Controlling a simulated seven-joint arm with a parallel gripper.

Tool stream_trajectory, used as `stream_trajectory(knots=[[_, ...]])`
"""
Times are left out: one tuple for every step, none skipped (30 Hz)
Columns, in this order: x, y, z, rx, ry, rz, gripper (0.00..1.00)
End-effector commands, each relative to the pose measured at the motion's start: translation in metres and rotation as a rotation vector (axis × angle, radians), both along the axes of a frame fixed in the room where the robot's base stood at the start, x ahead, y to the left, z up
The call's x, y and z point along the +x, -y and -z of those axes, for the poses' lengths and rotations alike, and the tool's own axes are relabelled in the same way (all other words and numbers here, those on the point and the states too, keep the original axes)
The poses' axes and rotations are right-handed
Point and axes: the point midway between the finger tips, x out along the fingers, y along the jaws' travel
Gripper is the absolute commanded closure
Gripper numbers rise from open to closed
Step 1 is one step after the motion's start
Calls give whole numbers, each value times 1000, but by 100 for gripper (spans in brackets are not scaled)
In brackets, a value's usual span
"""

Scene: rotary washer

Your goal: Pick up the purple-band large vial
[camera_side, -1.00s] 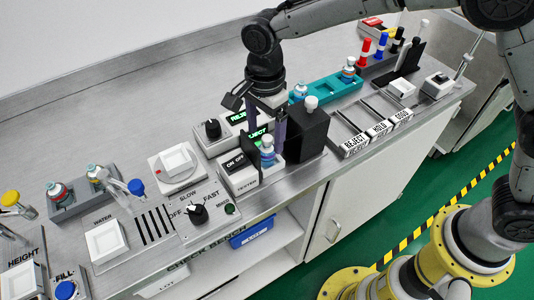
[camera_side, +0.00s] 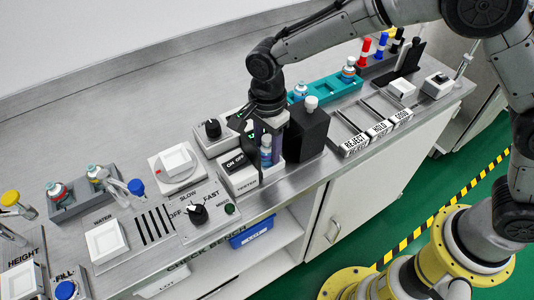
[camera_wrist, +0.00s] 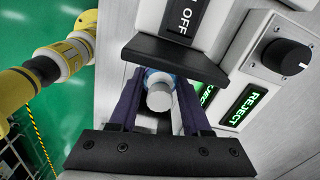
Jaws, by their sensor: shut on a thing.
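A vial (camera_side: 266,152) with a bluish-purple body stands upright in the tester, beside the black block. Its pale cap (camera_wrist: 159,97) shows in the wrist view between my two dark purple fingers. My gripper (camera_wrist: 158,92) points down and is shut on this vial. In the side view my gripper (camera_side: 267,135) is over the tester, with its fingers around the vial's upper part. The vial's lower end is hidden, and its band colour is hard to make out.
The tester's ON/OFF switch (camera_side: 236,163) and the black block (camera_side: 307,135) stand close on either side. A teal rack (camera_side: 325,91) with vials is behind. A grey rack (camera_side: 80,205) with vials is at left. Green REJECT displays (camera_wrist: 243,103) show in the wrist view.

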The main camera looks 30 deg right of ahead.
Motion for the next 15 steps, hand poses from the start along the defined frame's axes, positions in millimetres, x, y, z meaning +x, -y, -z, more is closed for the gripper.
stream_trajectory(knots=[[0,0,0,0,1,0,94],[0,0,0,0,1,0,99],[0,0,0,0,1,0,100],[0,0,-1,0,1,0,100],[0,0,-1,0,1,0,100],[0,0,-1,0,1,0,100],[0,0,-1,1,1,0,100],[0,0,-1,1,1,0,100],[0,0,-1,0,1,0,100],[0,0,-1,0,1,0,100],[0,0,-1,1,2,0,100],[0,0,-2,1,2,0,100],[0,0,-3,1,2,0,100],[1,0,-4,1,2,0,100],[1,0,-6,2,3,0,100]])
